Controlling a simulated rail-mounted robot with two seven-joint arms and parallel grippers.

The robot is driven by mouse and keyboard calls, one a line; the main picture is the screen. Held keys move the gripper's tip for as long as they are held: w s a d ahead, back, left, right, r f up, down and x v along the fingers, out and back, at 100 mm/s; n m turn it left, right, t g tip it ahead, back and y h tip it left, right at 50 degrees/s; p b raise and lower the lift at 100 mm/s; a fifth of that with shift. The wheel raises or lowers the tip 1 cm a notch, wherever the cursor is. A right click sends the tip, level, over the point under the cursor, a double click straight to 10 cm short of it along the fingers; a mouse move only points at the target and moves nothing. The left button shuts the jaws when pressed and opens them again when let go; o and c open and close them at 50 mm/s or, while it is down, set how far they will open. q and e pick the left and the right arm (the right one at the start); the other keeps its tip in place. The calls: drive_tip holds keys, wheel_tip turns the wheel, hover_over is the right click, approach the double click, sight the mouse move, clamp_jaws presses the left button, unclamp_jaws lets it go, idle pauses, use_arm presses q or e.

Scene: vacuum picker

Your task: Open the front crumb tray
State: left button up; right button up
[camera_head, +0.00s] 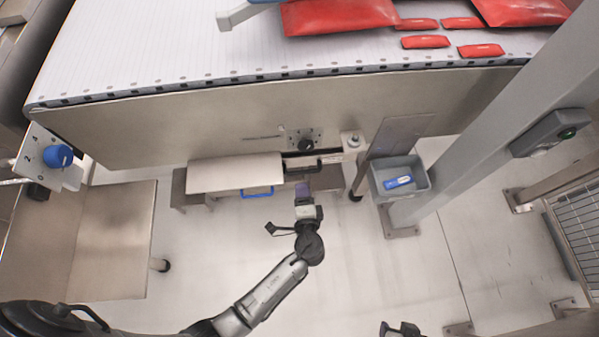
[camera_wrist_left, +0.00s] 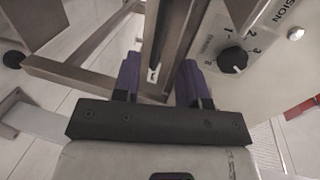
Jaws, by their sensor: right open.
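Below the conveyor's front panel, a flat metal cover (camera_head: 235,173) has a blue handle (camera_head: 257,192) under its front edge. I cannot tell for sure which part is the crumb tray. My left gripper (camera_head: 303,190) is just in front of the black handle. In the left wrist view its two purple fingers (camera_wrist_left: 160,85) stand apart, with metal edges showing between them; contact is unclear. My right gripper (camera_head: 402,329) is at the bottom edge, partly cut off, away from the machine.
A black dial knob (camera_head: 305,145) sits above the black handle; it also shows in the left wrist view (camera_wrist_left: 233,56). A grey bin (camera_head: 400,180) with a blue item and a slanted grey post (camera_head: 480,135) stand to the right. The floor in front is mostly clear.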

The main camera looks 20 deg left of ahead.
sight(299, 172)
use_arm(q)
drive_tip(key=b+x, duration=0.2)
drive_tip(key=x, duration=0.6)
drive_tip(key=shift+w, duration=0.15)
clamp_jaws()
idle(0.4)
